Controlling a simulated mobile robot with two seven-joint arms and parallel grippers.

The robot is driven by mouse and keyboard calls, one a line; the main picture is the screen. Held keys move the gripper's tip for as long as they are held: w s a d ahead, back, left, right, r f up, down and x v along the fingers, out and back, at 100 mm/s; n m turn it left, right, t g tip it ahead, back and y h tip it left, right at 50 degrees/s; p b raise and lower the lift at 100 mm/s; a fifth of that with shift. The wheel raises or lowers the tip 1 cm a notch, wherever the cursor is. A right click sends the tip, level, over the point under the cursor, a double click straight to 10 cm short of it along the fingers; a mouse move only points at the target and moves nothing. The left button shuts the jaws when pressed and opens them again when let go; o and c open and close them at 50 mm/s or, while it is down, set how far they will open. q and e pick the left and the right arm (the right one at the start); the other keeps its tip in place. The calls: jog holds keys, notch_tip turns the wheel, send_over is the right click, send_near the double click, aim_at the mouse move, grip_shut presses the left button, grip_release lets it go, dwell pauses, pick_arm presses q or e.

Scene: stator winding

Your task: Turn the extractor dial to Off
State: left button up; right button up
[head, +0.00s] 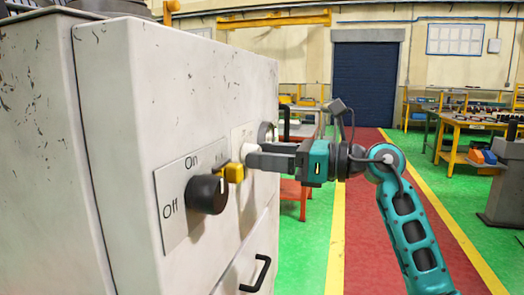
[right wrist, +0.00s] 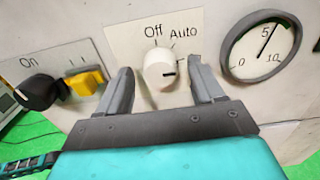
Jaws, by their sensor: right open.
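The extractor dial (right wrist: 156,69) is a white round knob on a pale plate marked "Off" and "Auto" in the right wrist view. Its dark pointer mark points right, past "Auto", towards a label largely hidden by a finger. In the head view the dial (head: 246,151) is mostly hidden behind my fingers. My right gripper (right wrist: 165,78) is open, with one finger on each side of the dial. I cannot tell whether the fingers touch it. In the head view the right gripper (head: 250,160) reaches the panel from the right. My left gripper is not in view.
A black On/Off knob (head: 207,194) and a yellow switch (head: 234,172) sit left of the dial on the white cabinet (head: 165,85). A round gauge (right wrist: 262,53) is right of it. A black handle (head: 259,273) sticks out below. The red aisle (head: 370,230) is clear.

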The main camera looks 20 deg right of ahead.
jog(key=shift+w+a, duration=0.4)
jog(key=shift+a, duration=0.15)
jog(key=c, duration=1.1)
jog(key=shift+o, duration=0.2)
